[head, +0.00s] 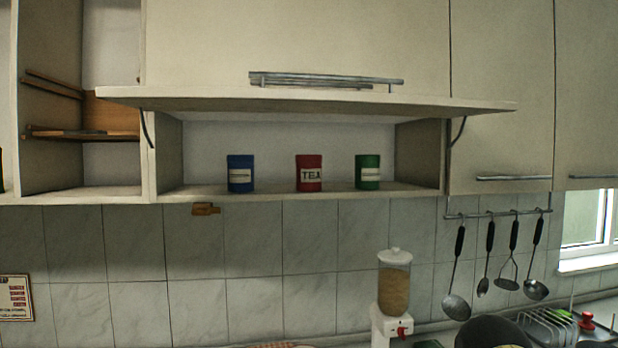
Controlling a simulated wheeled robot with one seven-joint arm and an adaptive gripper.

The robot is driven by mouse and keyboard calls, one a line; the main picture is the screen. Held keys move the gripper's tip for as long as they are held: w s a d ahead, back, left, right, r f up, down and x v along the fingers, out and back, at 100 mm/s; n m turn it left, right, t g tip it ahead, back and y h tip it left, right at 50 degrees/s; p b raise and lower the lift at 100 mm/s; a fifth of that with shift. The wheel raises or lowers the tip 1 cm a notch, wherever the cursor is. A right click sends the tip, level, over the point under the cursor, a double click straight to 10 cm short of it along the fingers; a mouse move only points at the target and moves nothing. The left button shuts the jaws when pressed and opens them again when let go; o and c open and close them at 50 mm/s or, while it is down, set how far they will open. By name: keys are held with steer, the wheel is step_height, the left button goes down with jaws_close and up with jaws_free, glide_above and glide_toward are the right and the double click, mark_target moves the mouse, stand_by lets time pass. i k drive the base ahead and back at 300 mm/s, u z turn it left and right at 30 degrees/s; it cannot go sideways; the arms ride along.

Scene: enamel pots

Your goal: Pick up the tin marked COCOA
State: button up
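Three tins stand upright in a row on the shelf (275,193) of an open wall cabinet in the head view. A blue tin (240,161) on the left has a pale label too small to read. A red tin (309,160) in the middle is marked TEA. A green tin (368,160) on the right also has a pale label too small to read. I cannot tell which tin, blue or green, is marked COCOA. My gripper is not in view.
The raised cabinet door (310,100) juts out above the tins, with a bar handle (325,80). Utensils (513,255) hang from a rail at the right. A dispenser (394,285) stands below on the counter. The shelf between the tins is bare.

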mark_target(367, 166)
steer(key=z, duration=1.2)
steer(key=i, duration=0.75)
steer(key=u, duration=1.7)
